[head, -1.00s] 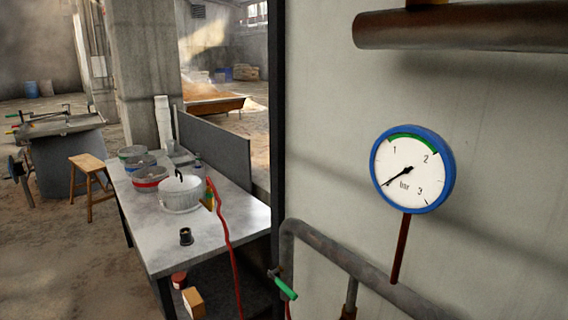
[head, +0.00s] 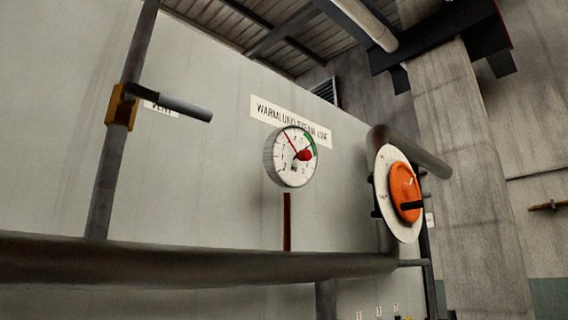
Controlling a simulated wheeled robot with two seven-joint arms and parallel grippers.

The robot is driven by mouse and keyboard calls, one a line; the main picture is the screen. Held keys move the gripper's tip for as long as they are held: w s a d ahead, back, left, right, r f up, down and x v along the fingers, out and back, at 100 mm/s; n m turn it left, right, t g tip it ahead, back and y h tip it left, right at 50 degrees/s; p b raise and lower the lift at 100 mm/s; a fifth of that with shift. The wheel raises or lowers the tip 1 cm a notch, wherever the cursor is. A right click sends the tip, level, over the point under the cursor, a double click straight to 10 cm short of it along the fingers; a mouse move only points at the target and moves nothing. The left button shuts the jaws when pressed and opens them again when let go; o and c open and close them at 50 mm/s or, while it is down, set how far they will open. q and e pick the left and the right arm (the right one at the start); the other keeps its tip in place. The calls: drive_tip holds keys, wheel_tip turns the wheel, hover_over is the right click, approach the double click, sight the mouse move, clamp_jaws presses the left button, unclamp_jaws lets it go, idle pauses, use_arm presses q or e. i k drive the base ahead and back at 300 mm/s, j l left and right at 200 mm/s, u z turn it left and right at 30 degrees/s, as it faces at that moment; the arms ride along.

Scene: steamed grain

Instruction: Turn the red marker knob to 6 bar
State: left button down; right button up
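A round gauge (head: 289,170) with a white face and grey rim hangs on the pale wall, below a lettered steam-line sign. A red marker knob (head: 304,155) sits on its face, right of centre. A thin red pointer runs to the upper left of the dial. A green arc lies at the upper right edge. The dial numbers are too small to read surely, so I cannot tell at what value the marker stands. Neither of my grippers is in view.
A thick dark pipe (head: 200,262) crosses below the gauge. An orange handwheel or knob (head: 405,192) on a white disc (head: 384,180) stands out at the right. A vertical pipe (head: 115,150) with a yellow-collared dark lever (head: 170,103) is at the left. A concrete column (head: 470,170) stands right.

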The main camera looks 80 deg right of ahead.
sight(303, 154)
drive_tip(key=z, duration=2.7)
drive_tip(key=l, duration=0.2)
